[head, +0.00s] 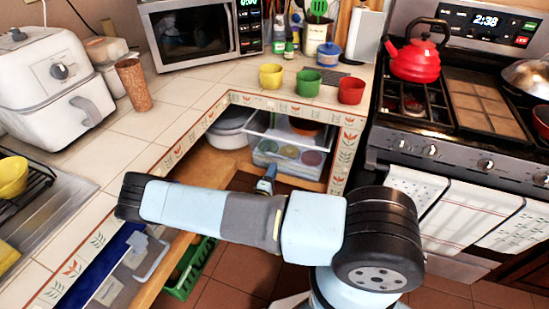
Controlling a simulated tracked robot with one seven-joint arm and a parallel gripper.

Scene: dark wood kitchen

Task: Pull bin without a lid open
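Clear bins (286,153) stand in the open shelf under the corner of the counter, with round coloured shapes showing through the lower front. A white upper rim shows above them, but I cannot tell which bin has a lid. My gripper (268,173) is small in the picture, beyond my arm's middle links, and points into the shelf, in front of the clear bins and to their lower left in the picture. Its fingers are too small to read, and contact with a bin cannot be judged. My arm hides the lower part of the shelf.
A white pot (232,127) sits left of the bins in the shelf. A clear container (143,258) and a green crate (190,268) are at the lower left. Yellow, green and red cups (308,83) stand on the counter above. The stove (470,155) borders the right.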

